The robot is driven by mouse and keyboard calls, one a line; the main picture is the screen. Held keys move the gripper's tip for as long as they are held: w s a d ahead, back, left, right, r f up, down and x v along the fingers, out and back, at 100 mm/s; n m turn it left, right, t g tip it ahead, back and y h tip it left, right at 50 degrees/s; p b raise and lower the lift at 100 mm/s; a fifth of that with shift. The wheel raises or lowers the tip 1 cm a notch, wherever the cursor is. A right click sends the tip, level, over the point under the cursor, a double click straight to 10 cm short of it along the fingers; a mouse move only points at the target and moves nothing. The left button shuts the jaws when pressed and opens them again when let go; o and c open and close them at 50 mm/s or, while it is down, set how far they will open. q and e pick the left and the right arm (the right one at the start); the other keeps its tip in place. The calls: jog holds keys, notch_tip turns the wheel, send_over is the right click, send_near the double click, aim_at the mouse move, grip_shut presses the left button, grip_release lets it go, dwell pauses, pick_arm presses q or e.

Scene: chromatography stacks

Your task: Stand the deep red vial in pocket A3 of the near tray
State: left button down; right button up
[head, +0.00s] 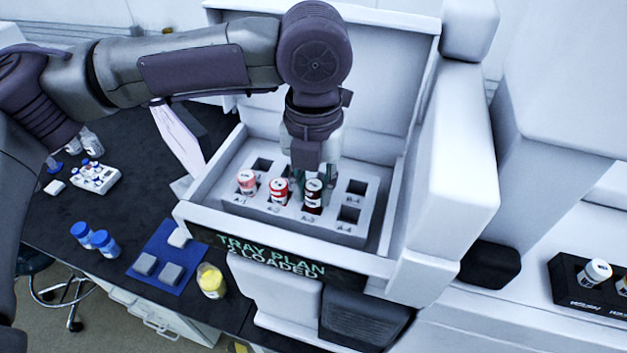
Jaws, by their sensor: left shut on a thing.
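The grey near tray (267,214) sits in an open white instrument drawer, with front pockets labelled A-1 to A-4. A pink vial (246,183) stands in A-1 and a brighter red vial (279,190) in A-2. The deep red vial (313,196), white-capped and roughly upright, is at A-3. My left gripper (313,185) points down from above and is shut on it. The vial's lower end is hidden, so I cannot tell whether it rests on the pocket floor. Pocket A-4 (349,214) is empty. My right gripper is not in view.
The drawer's white side walls (394,205) and raised back surround the tray. Blue-capped bottles (105,243), a blue mat (165,253) with grey blocks and a yellow jar (211,281) stand on the dark bench at left. A black rack (577,290) holds vials at far right.

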pick_arm(q)
jog(key=shift+f, duration=0.15)
jog(key=shift+f, duration=0.5)
jog(key=shift+c, duration=2.2)
grip_release()
jog(key=shift+r+p, duration=0.35)
jog(key=shift+r, duration=3.2)
